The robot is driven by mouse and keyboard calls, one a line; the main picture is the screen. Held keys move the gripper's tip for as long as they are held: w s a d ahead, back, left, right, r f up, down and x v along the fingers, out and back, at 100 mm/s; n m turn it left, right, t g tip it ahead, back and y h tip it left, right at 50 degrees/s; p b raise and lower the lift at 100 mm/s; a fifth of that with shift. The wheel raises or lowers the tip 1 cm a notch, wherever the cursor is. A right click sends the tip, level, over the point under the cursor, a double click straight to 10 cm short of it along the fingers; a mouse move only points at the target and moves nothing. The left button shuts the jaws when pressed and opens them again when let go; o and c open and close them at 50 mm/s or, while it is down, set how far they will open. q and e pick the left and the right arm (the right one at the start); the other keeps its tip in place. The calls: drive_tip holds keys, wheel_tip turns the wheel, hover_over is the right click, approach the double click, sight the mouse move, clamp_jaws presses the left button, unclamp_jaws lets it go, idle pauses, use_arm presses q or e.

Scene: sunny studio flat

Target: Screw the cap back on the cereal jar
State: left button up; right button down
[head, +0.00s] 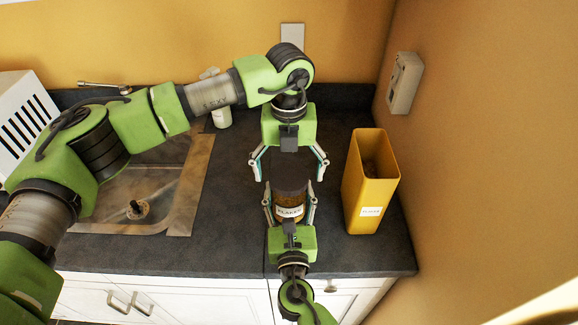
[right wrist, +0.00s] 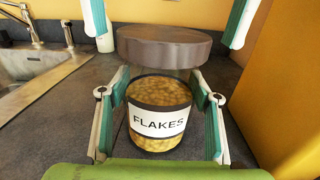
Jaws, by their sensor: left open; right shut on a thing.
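The cereal jar (head: 290,211), with a white FLAKES label, stands upright on the dark counter; the right wrist view shows its flakes (right wrist: 160,92). The dark round cap (head: 289,172) is over the jar's top, and it shows as a wide brown disc in the right wrist view (right wrist: 165,46). I cannot tell whether its thread is engaged. My left gripper (head: 289,168) points toward me from the far side, open, its fingers spread on both sides of the cap. My right gripper (head: 290,204) is shut on the jar from the near side.
A tall yellow open container (head: 371,185) stands right of the jar, near the right wall. A sink (head: 135,205) lies to the left. A white bottle (head: 221,115) stands behind. Dark counter (head: 225,220) is clear between sink and jar.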

use_arm(q)
drive_tip(key=c, duration=1.2)
drive_tip(key=m, duration=0.3)
drive_tip(key=shift+m, duration=0.3)
drive_tip(key=m, duration=1.1)
drive_tip(key=shift+m, duration=0.4)
drive_tip(key=m, duration=0.6)
drive_tip(key=shift+m, duration=0.4)
drive_tip(key=o, duration=1.3)
